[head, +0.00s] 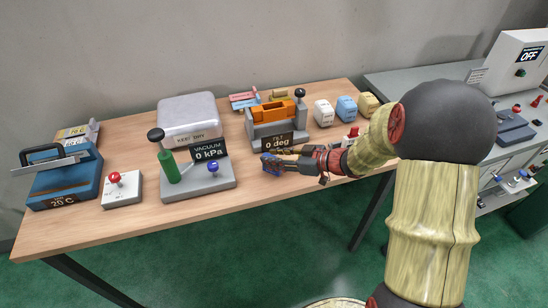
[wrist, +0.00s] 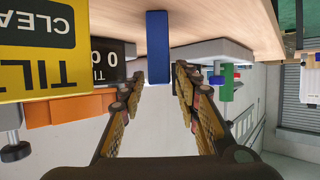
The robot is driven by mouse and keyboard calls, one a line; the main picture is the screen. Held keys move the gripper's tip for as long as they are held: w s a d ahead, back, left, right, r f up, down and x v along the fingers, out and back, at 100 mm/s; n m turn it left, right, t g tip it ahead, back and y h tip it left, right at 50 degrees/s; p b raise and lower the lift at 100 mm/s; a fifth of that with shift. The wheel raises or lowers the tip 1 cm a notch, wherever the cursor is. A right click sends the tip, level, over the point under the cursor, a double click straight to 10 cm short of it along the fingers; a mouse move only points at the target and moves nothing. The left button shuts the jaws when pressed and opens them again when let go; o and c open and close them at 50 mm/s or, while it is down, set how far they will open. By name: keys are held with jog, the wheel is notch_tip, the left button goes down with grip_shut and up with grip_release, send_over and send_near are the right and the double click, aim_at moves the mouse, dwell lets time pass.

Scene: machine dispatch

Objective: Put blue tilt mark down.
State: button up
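The blue tilt mark (wrist: 157,47) shows in the wrist view as a narrow upright blue bar between my fingertips. In the head view it is a small dark blue piece (head: 271,163) at the tip of my gripper (head: 284,160), close to the table's front edge. I cannot tell whether the mark touches the table.
A yellow TILT CLEAR sign (wrist: 38,45) is close by in the wrist view. The vacuum machine (head: 208,175) with a green-handled lever stands left of my gripper. White, blue and yellow blocks (head: 346,109) stand at the back right. The wooden table's front strip (head: 137,222) is clear.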

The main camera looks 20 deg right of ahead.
jog(key=shift+r, duration=0.1)
jog(key=shift+r+p, duration=0.1)
jog(key=shift+p, duration=0.25)
jog(key=p+v, duration=0.2)
jog(key=v, duration=1)
jog(key=s+a+r+m+g+h, duration=0.1)
jog(key=s+a+r+g, duration=0.15)
jog(key=s+a, duration=0.35)
jog(key=s+a+r+m+g+h, duration=0.1)
jog(key=s+a+r+g, duration=0.1)
jog(key=s+a+g, duration=0.3)
jog(key=s+d+r+m+t+h, duration=0.2)
jog(key=s+r+m+h, duration=0.5)
jog(key=s, duration=0.4)
jog(key=shift+d+t+h, duration=0.3)
jog(key=shift+d+t, duration=0.05)
jog(key=shift+t, duration=0.4)
jog(key=shift+b, duration=0.3)
